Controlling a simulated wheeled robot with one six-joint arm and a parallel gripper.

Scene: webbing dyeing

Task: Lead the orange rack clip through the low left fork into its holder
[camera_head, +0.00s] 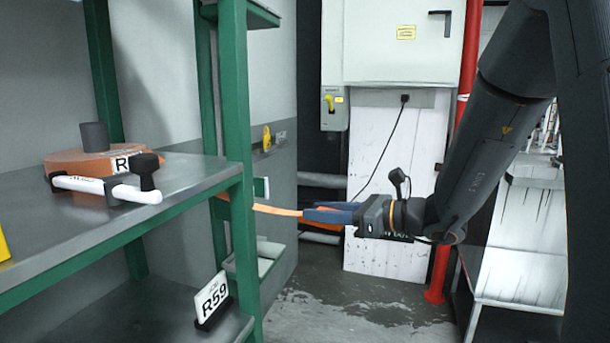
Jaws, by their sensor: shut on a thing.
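My gripper (308,213) reaches in from the right, pointing left, just right of the green rack post. It is shut on an orange piece, taken as the orange rack clip (290,211). An orange strip runs from the fingertips leftward to the green post, and part of it passes behind the post. More orange shows just under the fingers. The fingers hide much of the clip's shape. I cannot make out the holder for certain.
The green post (240,120) and steel shelf (200,174) stand left of my gripper. An orange-brown block (85,163) and white-handled tool (100,186) lie on the shelf. An R59 plate (212,298) stands below. A red pipe (441,265) stands behind my arm. The floor between is open.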

